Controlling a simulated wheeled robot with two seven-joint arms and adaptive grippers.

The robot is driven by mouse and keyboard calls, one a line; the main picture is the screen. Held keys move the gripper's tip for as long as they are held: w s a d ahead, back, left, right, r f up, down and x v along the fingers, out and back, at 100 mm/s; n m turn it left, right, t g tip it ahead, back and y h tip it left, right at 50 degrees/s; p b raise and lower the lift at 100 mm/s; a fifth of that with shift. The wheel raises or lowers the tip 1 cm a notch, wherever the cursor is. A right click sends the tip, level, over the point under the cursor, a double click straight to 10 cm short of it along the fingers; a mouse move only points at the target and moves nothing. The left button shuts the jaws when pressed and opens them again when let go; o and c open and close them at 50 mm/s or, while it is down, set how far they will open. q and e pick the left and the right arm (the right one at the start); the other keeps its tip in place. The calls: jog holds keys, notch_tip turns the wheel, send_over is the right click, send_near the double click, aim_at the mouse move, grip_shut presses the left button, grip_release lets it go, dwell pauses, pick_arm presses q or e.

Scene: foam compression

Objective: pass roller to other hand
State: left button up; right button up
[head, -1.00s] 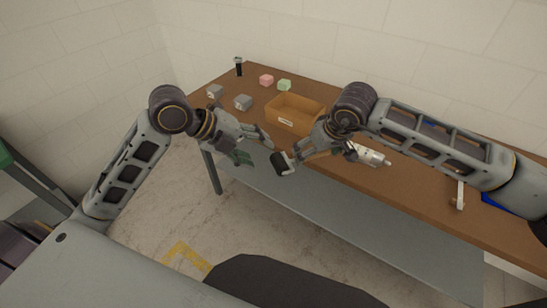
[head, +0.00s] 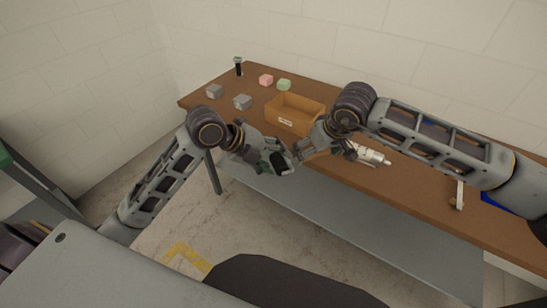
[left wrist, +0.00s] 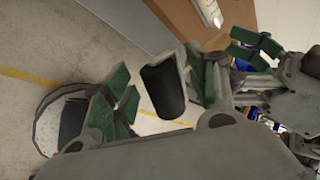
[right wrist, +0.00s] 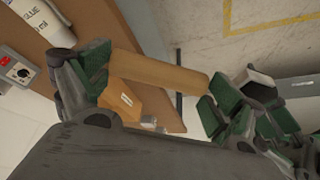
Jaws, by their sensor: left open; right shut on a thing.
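The roller has a black, pale-edged head (head: 279,163) and a wooden handle (right wrist: 160,71). It is held in the air in front of the table's near edge. My right gripper (head: 307,151) is shut on the handle, which lies between its green pads in the right wrist view. My left gripper (head: 272,158) is open around the roller head. In the left wrist view the black head (left wrist: 165,90) sits between its green-padded fingers, with gaps visible beside it. The exact contact on the handle is partly hidden in the head view.
On the brown table (head: 415,185) stand a cardboard box (head: 293,124), grey blocks (head: 242,102), a pink block (head: 266,80), a green block (head: 284,85) and a dark upright object (head: 239,67). Open floor lies below.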

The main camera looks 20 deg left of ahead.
pick_arm(q)
jog(key=c, duration=1.1)
jog(key=shift+c, duration=0.9)
pick_arm(e)
jog(key=o, duration=0.8)
jog(key=shift+r, duration=0.15)
jog(key=shift+v, duration=5.85)
